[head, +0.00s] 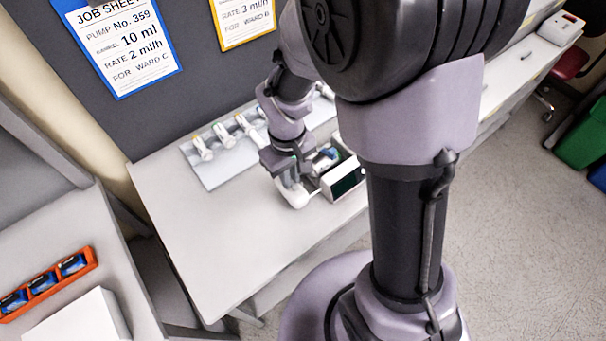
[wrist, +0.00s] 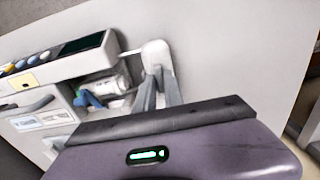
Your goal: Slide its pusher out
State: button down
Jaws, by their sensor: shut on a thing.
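The pump (head: 342,178) stands on the bench, white with a dark screen; in the wrist view its body (wrist: 60,66) lies at the left, with coloured buttons along its top. Its white pusher (wrist: 155,53) sticks out at the pump's end on a thin rod. The pusher also shows in the head view (head: 297,198), left of the pump. My gripper (wrist: 160,80) has its fingers shut on the pusher; in the head view my gripper (head: 287,178) reaches down beside the pump. A clear barrel and a blue clamp lie in the pump's bay. The fingertips are partly hidden.
A pale rack (head: 215,150) with several syringes stands behind the pump, at the back of the bench. Job sheets (head: 122,40) hang on the dark board. An orange tray (head: 45,284) with blue packs lies on the left table. The bench front left is clear.

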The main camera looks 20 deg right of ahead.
jog(key=shift+s+a, duration=0.2)
jog(key=shift+a, duration=0.45)
jog(key=shift+s+a, duration=0.25)
jog(key=shift+a, duration=0.4)
jog(key=shift+s+a, duration=0.2)
jog(key=shift+a, duration=0.45)
jog(key=shift+a+b, duration=0.25)
jog(key=shift+b, duration=0.05)
jog(key=c, duration=1.5)
grip_release()
jog(key=shift+s, duration=0.1)
notch_tip(320, 180, up, 7)
jog(key=p, duration=0.6)
